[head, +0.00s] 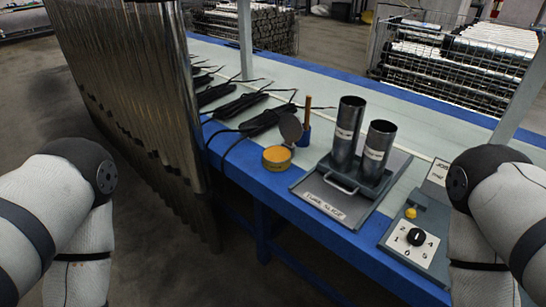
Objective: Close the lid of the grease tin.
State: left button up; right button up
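The grease tin (277,157) sits near the blue front edge of the bench in the head view. My left and right arms come in at the lower left and lower right corners. Neither gripper shows in the picture, and both arms are well apart from the tin.
A brush-like tool in a blue holder (304,136) stands just behind the lid. Right of the tin, a tray (315,197) bears two dark upright tubes (346,133). A dial box (413,242) stands further right. Tall metal sheets (140,90) rise at left. Black cabled tools (240,105) lie behind.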

aim_at(290, 125)
jog(key=i+j, duration=0.35)
jog(key=i+j+z, duration=0.15)
jog(key=i+j, duration=0.15)
jog(key=j, duration=0.15)
jog(key=i+j, duration=0.35)
jog(key=i+j+z, duration=0.15)
jog(key=i+j, duration=0.15)
jog(key=j, duration=0.25)
